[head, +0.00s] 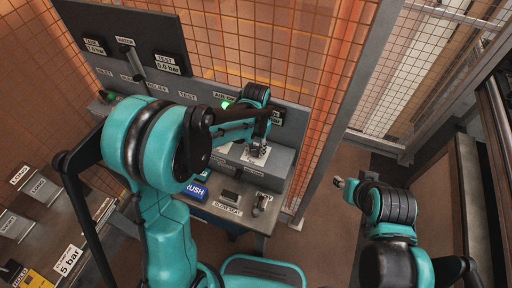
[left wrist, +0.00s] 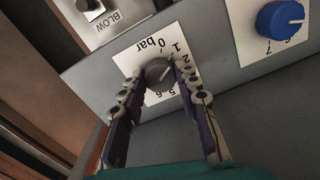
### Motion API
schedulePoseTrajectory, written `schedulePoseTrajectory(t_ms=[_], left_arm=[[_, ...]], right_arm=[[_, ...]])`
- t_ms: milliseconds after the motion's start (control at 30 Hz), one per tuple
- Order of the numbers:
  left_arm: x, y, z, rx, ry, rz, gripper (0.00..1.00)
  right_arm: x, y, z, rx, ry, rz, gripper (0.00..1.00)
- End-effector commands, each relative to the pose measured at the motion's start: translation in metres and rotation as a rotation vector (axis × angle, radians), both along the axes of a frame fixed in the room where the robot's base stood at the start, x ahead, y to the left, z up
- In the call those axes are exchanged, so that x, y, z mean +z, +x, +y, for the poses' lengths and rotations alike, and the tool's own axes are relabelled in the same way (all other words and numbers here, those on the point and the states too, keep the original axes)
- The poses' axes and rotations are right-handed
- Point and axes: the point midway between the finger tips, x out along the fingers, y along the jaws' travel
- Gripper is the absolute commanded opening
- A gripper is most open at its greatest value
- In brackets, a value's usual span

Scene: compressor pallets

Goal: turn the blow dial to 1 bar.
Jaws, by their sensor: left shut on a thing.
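The blow dial (left wrist: 158,74) is a small grey knob on a white scale plate marked "bar", with numbers around it, on the grey panel. In the left wrist view the fingers of my left gripper (left wrist: 160,80) lie on both sides of the knob and are shut on it. A light mark shows on the knob's lower right; its exact reading is hard to tell. In the head view my left gripper (head: 257,152) is at the panel's right part, and its fingers hide most of the dial. My right gripper (head: 347,186) hangs apart from the panel at right; its fingers are too small to judge.
A blue knob (left wrist: 280,19) on its own scale plate is to the right of the dial. A plate labelled BLOW (left wrist: 100,16) is at upper left. A blue sign (head: 196,190) and a BLOW SEAT label (head: 228,208) are on the bench. Mesh fencing (head: 290,50) stands behind.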

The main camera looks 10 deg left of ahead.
Motion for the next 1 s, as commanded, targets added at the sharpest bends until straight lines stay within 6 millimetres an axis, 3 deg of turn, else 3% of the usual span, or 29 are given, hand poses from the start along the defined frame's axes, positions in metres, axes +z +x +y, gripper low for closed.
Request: schedulePoseTrajectory(t_ms=[133, 167, 233, 633, 1000], left_arm=[[0.000, 0.000, 0.000, 0.001, 0.000, 0.000, 0.02], [0.000, 0.000, 0.000, 0.001, 0.000, 0.000, 0.36], [0.000, 0.000, 0.000, 0.001, 0.000, 0.000, 0.52], [0.008, 0.000, 0.000, 0.001, 0.000, 0.000, 0.52], [0.082, 0.000, 0.000, 0.001, 0.000, 0.000, 0.52]], right_arm=[[0.000, 0.000, 0.000, 0.000, 0.000, 0.000, 0.40], [0.000, 0.000, 0.000, 0.000, 0.000, 0.000, 0.40], [0.000, 0.000, 0.000, 0.000, 0.000, 0.000, 0.40], [0.000, 0.000, 0.000, 0.000, 0.000, 0.000, 0.40], [0.000, 0.000, 0.000, 0.000, 0.000, 0.000, 0.40]])
